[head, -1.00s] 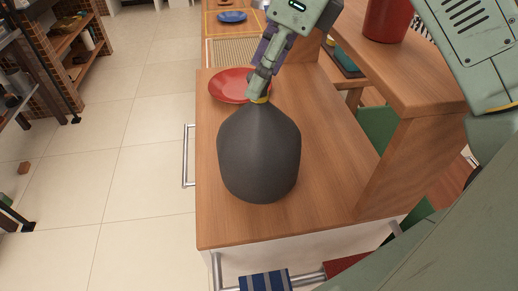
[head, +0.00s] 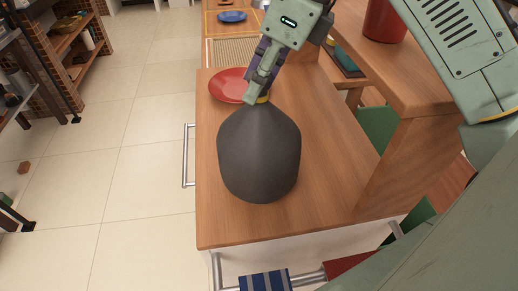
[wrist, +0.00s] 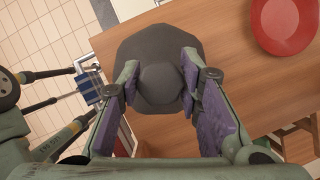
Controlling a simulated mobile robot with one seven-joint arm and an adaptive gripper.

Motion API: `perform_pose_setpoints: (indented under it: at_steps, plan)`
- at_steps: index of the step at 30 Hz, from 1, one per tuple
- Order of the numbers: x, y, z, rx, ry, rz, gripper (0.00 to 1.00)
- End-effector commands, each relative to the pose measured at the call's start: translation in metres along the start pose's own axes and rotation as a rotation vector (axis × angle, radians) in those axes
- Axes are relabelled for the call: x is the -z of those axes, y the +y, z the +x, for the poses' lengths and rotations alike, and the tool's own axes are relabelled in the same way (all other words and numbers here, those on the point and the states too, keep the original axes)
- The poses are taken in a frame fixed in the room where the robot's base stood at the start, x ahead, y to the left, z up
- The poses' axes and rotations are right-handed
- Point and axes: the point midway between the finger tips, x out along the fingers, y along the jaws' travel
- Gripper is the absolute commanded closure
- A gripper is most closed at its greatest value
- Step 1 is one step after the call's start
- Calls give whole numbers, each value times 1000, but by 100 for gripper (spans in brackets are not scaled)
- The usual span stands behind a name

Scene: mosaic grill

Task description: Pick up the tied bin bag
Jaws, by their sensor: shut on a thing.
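The exact contact at the neck is partly hidden by the fingers.
A red plate (head: 228,86) lies just behind the bag. A raised wooden ledge (head: 400,85) bearing a red pot (head: 385,20) stands to the right. A blue plate (head: 232,16) is farther back. Tiled floor is open on the left.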

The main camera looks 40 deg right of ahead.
Motion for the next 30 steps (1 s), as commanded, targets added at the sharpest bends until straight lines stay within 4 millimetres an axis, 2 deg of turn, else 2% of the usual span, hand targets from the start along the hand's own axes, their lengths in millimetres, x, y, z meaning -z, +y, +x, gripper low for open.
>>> perform_pose_setpoints:
  at_steps: [8, 30]
  plan:
    - [0, 0, 0, 1, 0, 0, 100]
    - [-1, -1, -2, 1, -2, 0, 100]
